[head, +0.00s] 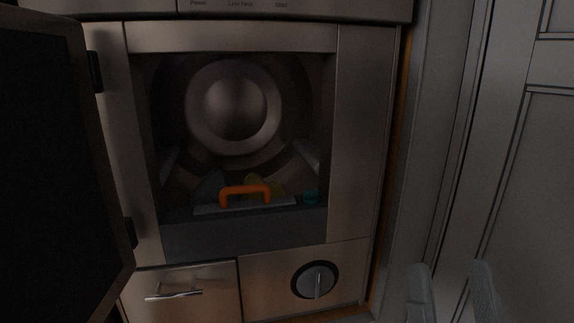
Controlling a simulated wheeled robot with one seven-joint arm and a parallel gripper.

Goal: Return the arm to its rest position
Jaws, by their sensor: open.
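My gripper (450,270) shows at the bottom right of the head view. Its two grey fingers point up and stand apart, with nothing between them. It is in front of the pale panelled surface, to the right of the steel machine (360,150), and appears clear of it. The rest of my arm is out of view.
The machine's dark door (55,170) stands open at the left. Inside the opening are an orange handle (245,190), a yellowish item (270,186) and a small teal item (311,196). Below are a drawer handle (174,294) and a round knob (316,280).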

